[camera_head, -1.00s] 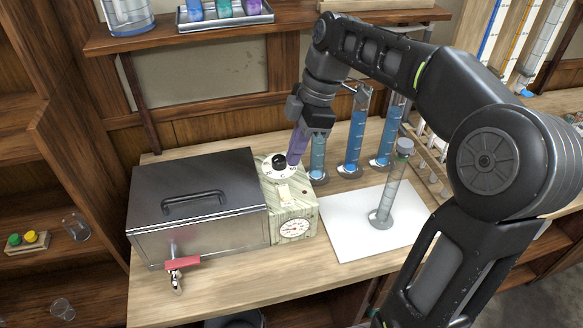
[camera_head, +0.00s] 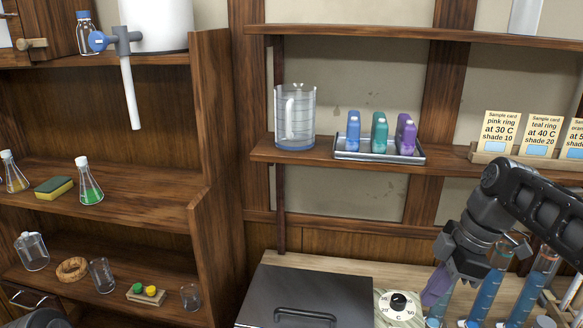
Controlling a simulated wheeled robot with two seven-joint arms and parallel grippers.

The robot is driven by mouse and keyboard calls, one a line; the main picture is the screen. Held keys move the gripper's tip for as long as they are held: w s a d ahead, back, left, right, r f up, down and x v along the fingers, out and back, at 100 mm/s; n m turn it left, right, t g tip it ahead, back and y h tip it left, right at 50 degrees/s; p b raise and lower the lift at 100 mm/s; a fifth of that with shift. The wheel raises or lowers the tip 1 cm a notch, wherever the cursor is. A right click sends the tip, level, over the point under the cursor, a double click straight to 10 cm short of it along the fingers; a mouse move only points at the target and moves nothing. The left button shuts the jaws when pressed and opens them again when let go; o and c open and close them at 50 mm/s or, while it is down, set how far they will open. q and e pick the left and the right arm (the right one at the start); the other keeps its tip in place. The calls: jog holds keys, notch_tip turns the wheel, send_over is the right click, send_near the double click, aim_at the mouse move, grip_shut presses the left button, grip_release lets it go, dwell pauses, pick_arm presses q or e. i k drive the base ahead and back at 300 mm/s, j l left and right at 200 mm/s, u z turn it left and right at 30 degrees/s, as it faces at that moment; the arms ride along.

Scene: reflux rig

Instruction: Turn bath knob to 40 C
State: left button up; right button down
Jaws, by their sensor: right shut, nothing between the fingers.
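The bath knob (camera_head: 398,301) is a black knob with a white mark on a round pale dial, at the bottom right of the head view. Its dial carries small numbers and a "C"; the exact setting is too small to read. The dark-lidded bath (camera_head: 312,298) with a black handle stands to its left, its lower part cut off by the picture edge. My right gripper (camera_head: 436,288), with purple fingers, is shut and empty just right of the knob, with a small gap visible between them. My left gripper is not in view.
Blue-filled cylinders (camera_head: 486,292) stand close right of my right gripper. A shelf above holds a glass jug (camera_head: 295,118), a tray (camera_head: 380,150) of coloured bottles and sample cards (camera_head: 541,134); the teal card reads 40 C. Glassware stands on the left shelves.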

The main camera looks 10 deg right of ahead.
aim_at(398, 301)
jog(key=k, duration=1)
